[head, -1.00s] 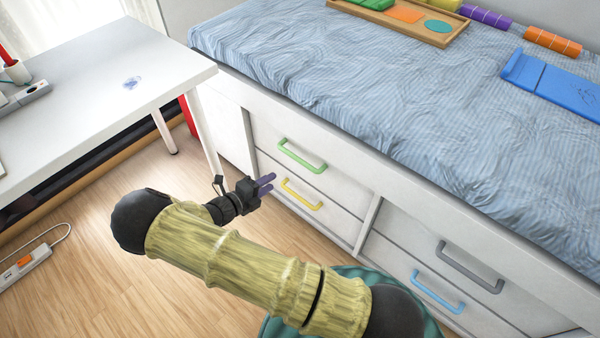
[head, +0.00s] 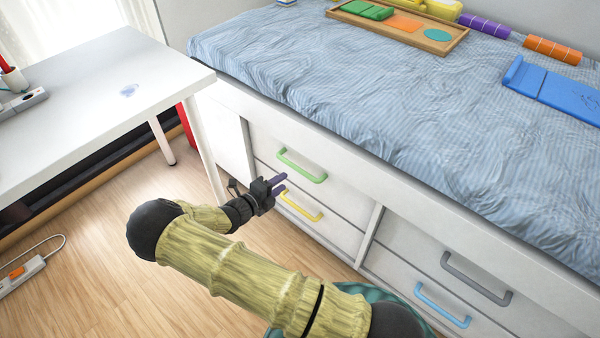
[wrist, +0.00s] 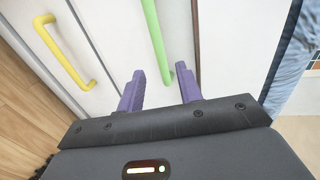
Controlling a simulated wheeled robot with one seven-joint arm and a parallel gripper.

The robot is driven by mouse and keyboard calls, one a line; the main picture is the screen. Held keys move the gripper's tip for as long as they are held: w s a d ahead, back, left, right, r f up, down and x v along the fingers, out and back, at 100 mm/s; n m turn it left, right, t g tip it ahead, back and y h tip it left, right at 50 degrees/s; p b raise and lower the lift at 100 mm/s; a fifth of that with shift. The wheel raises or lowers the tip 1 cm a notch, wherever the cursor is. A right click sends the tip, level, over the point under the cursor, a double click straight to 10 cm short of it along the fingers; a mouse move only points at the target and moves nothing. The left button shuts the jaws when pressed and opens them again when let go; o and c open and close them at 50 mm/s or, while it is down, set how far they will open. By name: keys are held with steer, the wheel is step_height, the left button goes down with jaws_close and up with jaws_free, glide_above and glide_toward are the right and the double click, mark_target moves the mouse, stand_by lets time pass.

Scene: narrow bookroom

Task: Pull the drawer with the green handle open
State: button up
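The drawer (head: 340,190) with the green handle (head: 302,166) is the upper left one in the white bed base, and it looks shut. My gripper (head: 283,183) is just below and left of the green handle, close to the yellow handle (head: 300,206) of the drawer beneath. In the wrist view, my gripper's two purple fingers (wrist: 160,88) stand apart and empty. There the green handle (wrist: 155,40) runs down to an end that shows between the fingertips. I cannot tell whether the fingers reach around it in depth.
A grey handle (head: 476,278) and a blue handle (head: 442,304) are on drawers to the right. A white table (head: 90,90) stands at the left, its leg near my gripper. A blue striped mattress (head: 380,100) lies above the drawers.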

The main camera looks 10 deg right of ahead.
mark_target(300, 168)
steer(key=b+x, duration=0.3)
steer(key=x, duration=0.7)
steer(key=shift+w+d, duration=0.1)
steer(key=shift+w, duration=0.1)
steer(key=shift+s, duration=0.1)
steer(key=shift+c, duration=0.9)
jaws_close()
